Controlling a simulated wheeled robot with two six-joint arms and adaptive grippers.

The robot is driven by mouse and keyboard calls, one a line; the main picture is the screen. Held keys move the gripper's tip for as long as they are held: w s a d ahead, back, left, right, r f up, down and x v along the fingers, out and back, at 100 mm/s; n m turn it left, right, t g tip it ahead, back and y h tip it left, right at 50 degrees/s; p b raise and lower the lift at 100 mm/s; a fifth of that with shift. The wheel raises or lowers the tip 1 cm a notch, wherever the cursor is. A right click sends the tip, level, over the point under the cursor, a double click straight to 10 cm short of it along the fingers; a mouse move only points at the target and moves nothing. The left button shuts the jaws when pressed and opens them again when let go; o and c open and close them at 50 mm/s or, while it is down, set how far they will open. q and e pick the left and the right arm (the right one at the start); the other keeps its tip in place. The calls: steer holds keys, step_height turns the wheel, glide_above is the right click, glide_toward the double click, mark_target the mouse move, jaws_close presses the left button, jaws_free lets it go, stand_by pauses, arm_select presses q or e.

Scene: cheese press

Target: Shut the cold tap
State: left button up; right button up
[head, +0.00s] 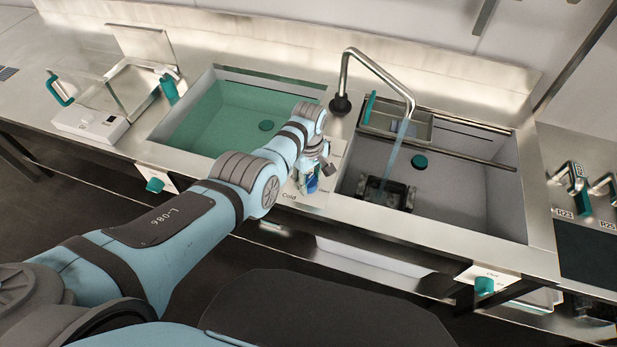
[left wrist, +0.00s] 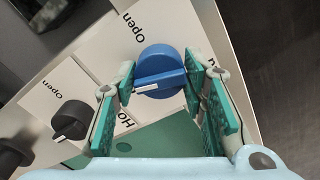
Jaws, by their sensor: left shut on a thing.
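The cold tap is a round blue knob (left wrist: 160,62) with a raised bar and a white pointer line, seen in the left wrist view. The line points left in that view. It stands on a white panel (left wrist: 100,48) with "Open" labels. In the head view the blue knob (head: 312,184) is partly hidden, beside the word "Cold". My left gripper (left wrist: 161,82) is shut on the knob, one green-padded finger on each side; it also shows in the head view (head: 318,168). Water (head: 397,148) runs from the curved spout (head: 347,70) into the right basin. My right gripper is out of view.
A dark knob (left wrist: 70,118) stands near the blue one on the panel. The green left basin (head: 225,115) and grey right basin (head: 465,195) flank the panel. A dark block (head: 388,193) lies under the stream. The spout rises behind my gripper.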

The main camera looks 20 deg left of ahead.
mark_target(309, 179)
arm_select(q)
steer(key=shift+w+n, duration=0.1)
steer(key=shift+n, duration=1.5)
steer(key=o, duration=1.2)
steer(key=shift+c, duration=0.2)
step_height(309, 179, up, 12)
